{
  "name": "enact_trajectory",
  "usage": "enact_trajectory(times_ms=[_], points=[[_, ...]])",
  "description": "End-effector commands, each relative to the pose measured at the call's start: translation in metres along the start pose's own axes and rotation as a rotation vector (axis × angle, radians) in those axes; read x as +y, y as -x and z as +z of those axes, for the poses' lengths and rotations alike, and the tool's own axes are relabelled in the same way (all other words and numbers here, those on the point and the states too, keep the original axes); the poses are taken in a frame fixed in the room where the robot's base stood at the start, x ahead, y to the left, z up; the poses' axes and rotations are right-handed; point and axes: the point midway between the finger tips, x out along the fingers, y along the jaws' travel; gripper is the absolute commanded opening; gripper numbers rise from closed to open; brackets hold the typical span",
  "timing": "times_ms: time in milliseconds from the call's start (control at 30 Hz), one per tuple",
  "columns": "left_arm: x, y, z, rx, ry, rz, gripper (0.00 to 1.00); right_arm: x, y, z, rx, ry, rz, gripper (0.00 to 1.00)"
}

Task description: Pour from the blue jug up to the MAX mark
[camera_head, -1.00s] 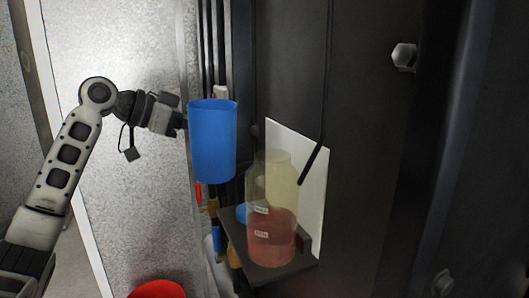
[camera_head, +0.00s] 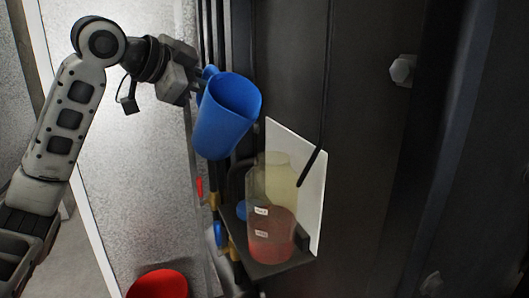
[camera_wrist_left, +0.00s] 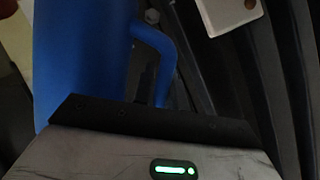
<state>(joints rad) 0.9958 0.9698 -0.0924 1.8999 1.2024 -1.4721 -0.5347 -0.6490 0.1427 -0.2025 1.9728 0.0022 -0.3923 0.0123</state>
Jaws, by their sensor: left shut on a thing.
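The blue jug (camera_head: 226,118) is tilted, its open rim leaning to the right, up and left of the clear tank. My left gripper (camera_head: 197,82) is shut on the jug at its handle side. In the left wrist view the jug (camera_wrist_left: 85,60) and its handle (camera_wrist_left: 156,50) fill the left part. The clear tank (camera_head: 272,185) holds reddish liquid in its lower part and stands on a dark shelf. It bears two small white labels; their lettering is too small to read. No stream shows between jug and tank. My right gripper is not in view.
A white panel (camera_head: 310,185) stands behind the tank, with a black hose (camera_head: 313,163) hanging in front of it. The dark shelf (camera_head: 272,267) has a raised edge. A red round object (camera_head: 158,284) is at the bottom. Dark cabinet walls close in on the right.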

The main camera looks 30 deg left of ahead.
Motion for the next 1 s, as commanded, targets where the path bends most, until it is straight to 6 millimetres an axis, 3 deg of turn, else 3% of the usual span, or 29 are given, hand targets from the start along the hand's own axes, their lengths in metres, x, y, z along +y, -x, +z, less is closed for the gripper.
enact_trajectory(times_ms=[300, 1000], points=[[-0.004, 0.009, -0.018, -0.019, -0.107, -0.048, 0.0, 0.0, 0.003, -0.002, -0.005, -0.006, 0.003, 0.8], [-0.007, 0.016, -0.033, -0.044, -0.218, -0.093, 0.0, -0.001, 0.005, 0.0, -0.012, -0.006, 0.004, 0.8]])
